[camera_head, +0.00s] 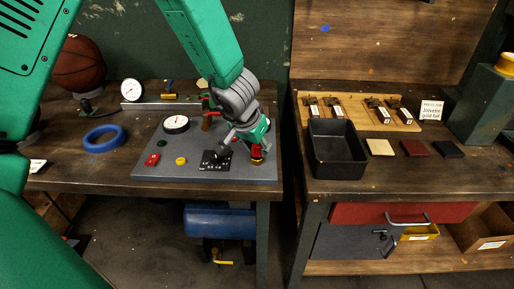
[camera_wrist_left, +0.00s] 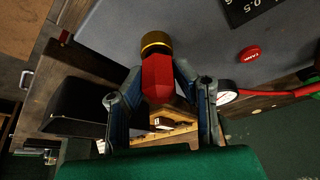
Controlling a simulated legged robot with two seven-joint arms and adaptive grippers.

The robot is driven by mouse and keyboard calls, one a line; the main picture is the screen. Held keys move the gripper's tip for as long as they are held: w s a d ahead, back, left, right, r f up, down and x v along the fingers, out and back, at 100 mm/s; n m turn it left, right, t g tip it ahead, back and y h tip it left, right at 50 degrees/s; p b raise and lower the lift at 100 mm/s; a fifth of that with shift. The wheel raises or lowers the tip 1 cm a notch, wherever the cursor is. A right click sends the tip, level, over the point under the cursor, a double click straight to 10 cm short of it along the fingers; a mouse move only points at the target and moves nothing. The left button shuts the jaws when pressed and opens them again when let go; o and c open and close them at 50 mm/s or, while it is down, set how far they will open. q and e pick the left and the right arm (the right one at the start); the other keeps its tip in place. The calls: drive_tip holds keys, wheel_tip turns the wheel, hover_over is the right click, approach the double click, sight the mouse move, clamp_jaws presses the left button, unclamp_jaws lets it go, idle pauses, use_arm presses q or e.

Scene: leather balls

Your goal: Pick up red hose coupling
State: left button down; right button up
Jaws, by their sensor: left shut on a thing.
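The red hose coupling (camera_wrist_left: 156,78) has a red body and a brass-coloured end (camera_wrist_left: 155,43). It fills the space between the two fingers of my left gripper (camera_wrist_left: 161,92) in the left wrist view, and the fingers are shut on it. In the head view the coupling (camera_head: 257,153) shows under my left gripper (camera_head: 250,145), at the right part of the grey mat (camera_head: 150,172). I cannot tell whether its lower end touches the mat. My right gripper does not show.
A blue ring (camera_head: 104,138) lies left of the mat. A black tray (camera_head: 337,165) stands on the right bench, across a gap.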

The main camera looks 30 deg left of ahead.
use_arm(q)
wheel_tip(320, 180, up, 10)
drive_tip(key=p, duration=0.7)
drive_tip(key=shift+a+f+p, duration=0.15)
drive_tip(key=shift+f+p, duration=0.1)
drive_tip(key=shift+p, duration=0.1)
drive_tip(key=shift+d+f+b, duration=0.25)
drive_tip(key=shift+f+b, duration=0.2)
drive_tip(key=shift+b, duration=0.1)
drive_tip(key=shift+a+f+b, duration=0.15)
drive_tip(key=shift+f+b, duration=0.65)
drive_tip(key=shift+f, duration=0.35)
